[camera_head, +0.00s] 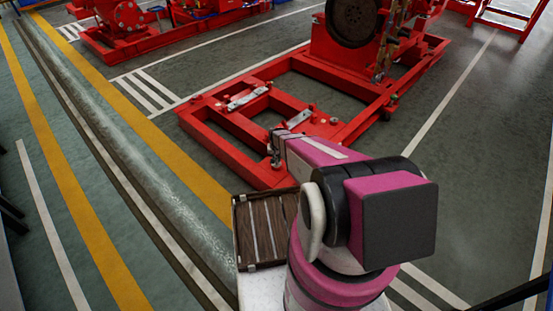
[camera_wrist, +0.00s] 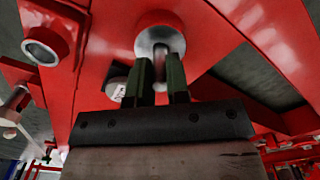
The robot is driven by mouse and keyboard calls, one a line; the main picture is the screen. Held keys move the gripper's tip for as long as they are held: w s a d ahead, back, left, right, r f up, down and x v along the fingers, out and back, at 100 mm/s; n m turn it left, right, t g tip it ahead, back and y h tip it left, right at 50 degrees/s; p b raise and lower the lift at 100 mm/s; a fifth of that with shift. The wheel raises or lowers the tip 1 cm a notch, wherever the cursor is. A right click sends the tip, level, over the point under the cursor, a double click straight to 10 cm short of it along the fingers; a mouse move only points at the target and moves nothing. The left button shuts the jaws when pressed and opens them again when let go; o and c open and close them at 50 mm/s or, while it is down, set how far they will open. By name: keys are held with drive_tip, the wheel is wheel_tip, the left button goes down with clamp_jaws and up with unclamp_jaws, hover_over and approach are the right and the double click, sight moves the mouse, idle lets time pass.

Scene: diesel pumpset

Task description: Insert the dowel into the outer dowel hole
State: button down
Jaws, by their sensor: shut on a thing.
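In the wrist view my gripper (camera_wrist: 161,80) is shut on the dowel (camera_wrist: 161,62), a small pale pin between its two dark green fingers. The dowel's far end is in front of a round grey ringed hole (camera_wrist: 160,38) in the red frame. I cannot tell whether the tip is inside the hole or only before it. Another ringed hole (camera_wrist: 42,50) shows at the upper left of the wrist view. In the head view my arm reaches over the near end of the red frame (camera_head: 232,152), and the fingers are too small to make out.
A brown slatted tray (camera_head: 240,235) lies to the left of my arm base. The large engine wheel (camera_head: 352,20) stands at the far end of the red frame. Another red pumpset (camera_head: 120,20) stands at the back left. Open floor lies left of the frame.

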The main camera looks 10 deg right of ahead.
drive_tip(key=shift+f, duration=0.9)
drive_tip(key=c, duration=1)
unclamp_jaws()
wheel_tip(320, 180, up, 11)
drive_tip(key=shift+f, duration=0.1)
drive_tip(key=s+r, duration=0.7)
drive_tip(key=r, duration=0.1)
drive_tip(key=s+r+n, duration=0.1)
drive_tip(key=s+r, duration=0.6)
drive_tip(key=r, duration=0.2)
drive_tip(key=s+r+n, duration=0.1)
drive_tip(key=s+r, duration=0.6)
drive_tip(key=r, duration=0.1)
drive_tip(key=shift+s+r, duration=0.1)
drive_tip(key=shift+r, duration=0.25)
